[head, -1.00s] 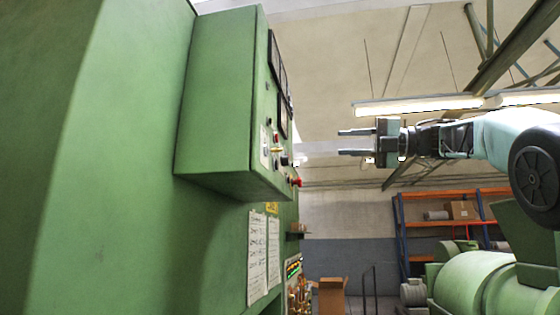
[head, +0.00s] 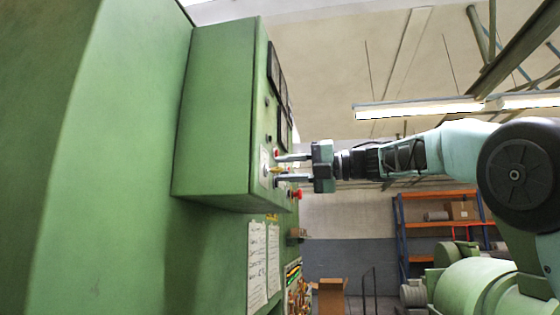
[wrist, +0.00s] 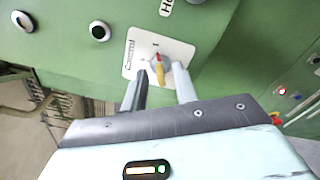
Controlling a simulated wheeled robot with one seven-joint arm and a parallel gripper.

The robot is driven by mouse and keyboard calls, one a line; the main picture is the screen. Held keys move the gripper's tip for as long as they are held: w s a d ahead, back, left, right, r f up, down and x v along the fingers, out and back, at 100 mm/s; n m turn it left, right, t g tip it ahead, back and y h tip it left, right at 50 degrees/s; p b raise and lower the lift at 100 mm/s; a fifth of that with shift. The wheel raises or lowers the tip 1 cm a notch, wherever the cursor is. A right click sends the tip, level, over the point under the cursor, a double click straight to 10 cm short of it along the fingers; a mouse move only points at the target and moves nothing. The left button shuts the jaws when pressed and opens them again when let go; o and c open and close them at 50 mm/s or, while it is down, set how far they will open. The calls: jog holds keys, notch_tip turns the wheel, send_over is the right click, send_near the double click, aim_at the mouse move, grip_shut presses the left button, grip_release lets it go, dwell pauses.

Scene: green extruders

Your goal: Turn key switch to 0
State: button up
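The key switch (wrist: 158,73) sits on a white label plate (wrist: 137,53) on the green control box, in the wrist view. Its handle is yellow with a red tip at the top. The handle points nearly straight up and down in that view; the small marks on the plate are hard to read. My gripper (wrist: 159,73) is open, one finger on each side of the handle, with gaps visible. In the head view my gripper (head: 279,169) is level, its fingertips close to the box front; a small yellow part shows between them.
The green control box (head: 215,110) juts out from the large green machine. A red button (head: 297,194) lies just below the gripper. Open space lies right of the box.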

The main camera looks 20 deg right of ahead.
jog(key=shift+x, duration=1.05)
grip_shut()
